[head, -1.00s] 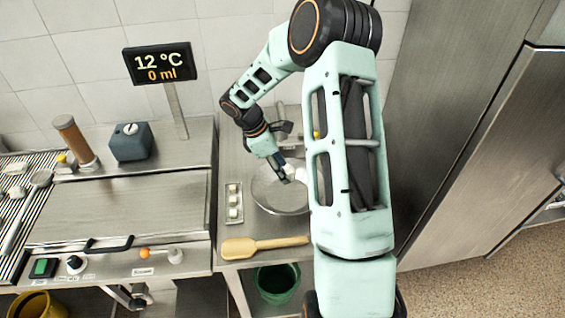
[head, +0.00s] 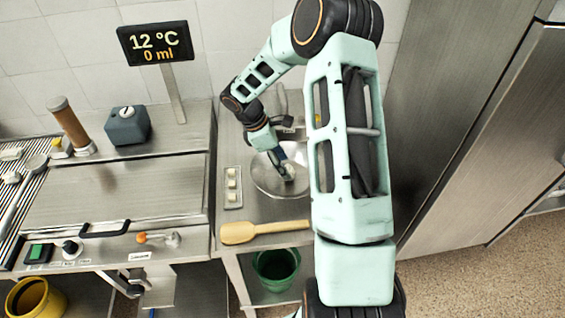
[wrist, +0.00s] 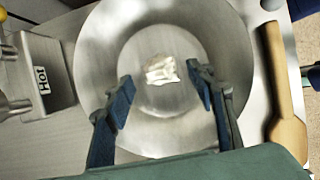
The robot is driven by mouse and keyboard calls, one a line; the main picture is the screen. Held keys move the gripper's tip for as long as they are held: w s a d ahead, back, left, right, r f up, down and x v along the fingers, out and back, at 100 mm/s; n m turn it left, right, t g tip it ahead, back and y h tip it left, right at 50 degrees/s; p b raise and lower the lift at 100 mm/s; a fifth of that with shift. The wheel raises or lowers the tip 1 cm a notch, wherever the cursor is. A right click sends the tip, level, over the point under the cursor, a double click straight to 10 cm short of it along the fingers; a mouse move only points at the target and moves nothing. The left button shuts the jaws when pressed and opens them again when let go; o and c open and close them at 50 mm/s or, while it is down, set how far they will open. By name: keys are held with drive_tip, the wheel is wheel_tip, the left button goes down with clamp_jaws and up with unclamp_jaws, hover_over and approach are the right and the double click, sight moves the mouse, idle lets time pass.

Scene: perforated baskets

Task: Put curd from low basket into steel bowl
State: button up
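The steel bowl (head: 272,187) stands on the steel counter, partly hidden by my arm in the head view. In the wrist view the bowl (wrist: 105,45) fills the middle. In the head view my gripper (head: 284,163) reaches down into the bowl. I cannot make out a low basket.
A small tray (head: 233,202) with white pieces lies left of the bowl. A wooden paddle (head: 265,230) lies in front of it. A green bucket (head: 276,268) stands below the counter.

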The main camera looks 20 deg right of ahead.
drive_tip(key=shift+o, duration=0.3)
idle(0.4)
wheel_tip(320, 180, up, 6)
drive_tip(key=p, duration=0.4)
drive_tip(key=shift+f, duration=0.2)
drive_tip(key=shift+r, duration=0.75)
